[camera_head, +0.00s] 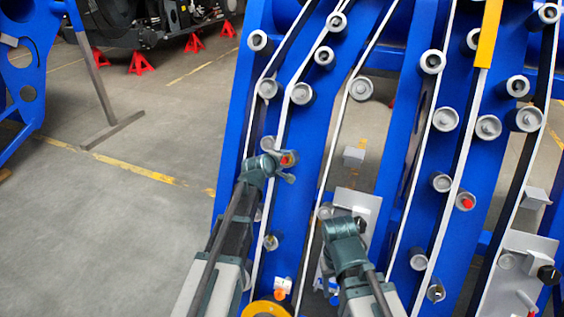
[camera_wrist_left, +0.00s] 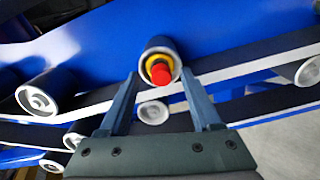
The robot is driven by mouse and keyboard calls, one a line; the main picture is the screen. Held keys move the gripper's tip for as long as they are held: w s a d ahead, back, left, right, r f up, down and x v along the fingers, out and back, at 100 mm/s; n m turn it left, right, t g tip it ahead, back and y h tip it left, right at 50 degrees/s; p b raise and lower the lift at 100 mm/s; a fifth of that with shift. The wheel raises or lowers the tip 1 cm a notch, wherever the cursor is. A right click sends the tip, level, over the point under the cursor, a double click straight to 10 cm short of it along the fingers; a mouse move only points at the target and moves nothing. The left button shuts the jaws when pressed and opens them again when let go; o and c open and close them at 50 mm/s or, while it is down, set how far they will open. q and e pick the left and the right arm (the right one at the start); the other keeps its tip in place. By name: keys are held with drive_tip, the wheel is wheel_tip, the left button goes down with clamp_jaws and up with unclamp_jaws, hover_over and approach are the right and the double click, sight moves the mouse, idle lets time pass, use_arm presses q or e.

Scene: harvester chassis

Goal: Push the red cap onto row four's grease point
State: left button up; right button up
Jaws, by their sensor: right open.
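A red cap (camera_head: 288,159) shows at a roller end on the left part of the blue chassis. In the left wrist view the red cap (camera_wrist_left: 162,75) sits at the centre of a yellow ring (camera_wrist_left: 160,62) on a roller's end face; whether it is fully seated I cannot tell. My left gripper (camera_wrist_left: 160,80) is open, its fingers to either side of that roller end and apart from the cap. In the head view my left gripper (camera_head: 284,167) partly covers the roller. My right gripper (camera_head: 342,216) is open and empty, lower and to the right, in front of the chassis.
Several grey rollers line the blue beams, with white-edged belts between them. Another roller at right has a red centre (camera_head: 467,203). A grey plate (camera_head: 358,205) is behind my right gripper; another plate (camera_head: 520,270) is at lower right. Open floor lies left.

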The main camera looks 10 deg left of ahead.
use_arm(q)
drive_tip(key=p+v, duration=0.7)
drive_tip(key=v, duration=0.7)
drive_tip(key=shift+w, duration=0.1)
idle(0.7)
drive_tip(key=s+d+f+m+g+p, duration=0.25)
drive_tip(key=s+d+m+g, duration=0.3)
drive_tip(key=s, duration=0.35)
drive_tip(key=s+d+f+m+g+p, duration=0.1)
drive_tip(key=s+d+f+m+g, duration=0.3)
drive_tip(key=s+d+m, duration=0.35)
drive_tip(key=s+a+m+g+y, duration=0.1)
drive_tip(key=s+m+g+y, duration=0.1)
drive_tip(key=s, duration=0.7)
drive_tip(key=shift+a+m+g+y+p, duration=0.25)
drive_tip(key=shift+m+g+y+p, duration=0.15)
drive_tip(key=shift+m+y, duration=0.5)
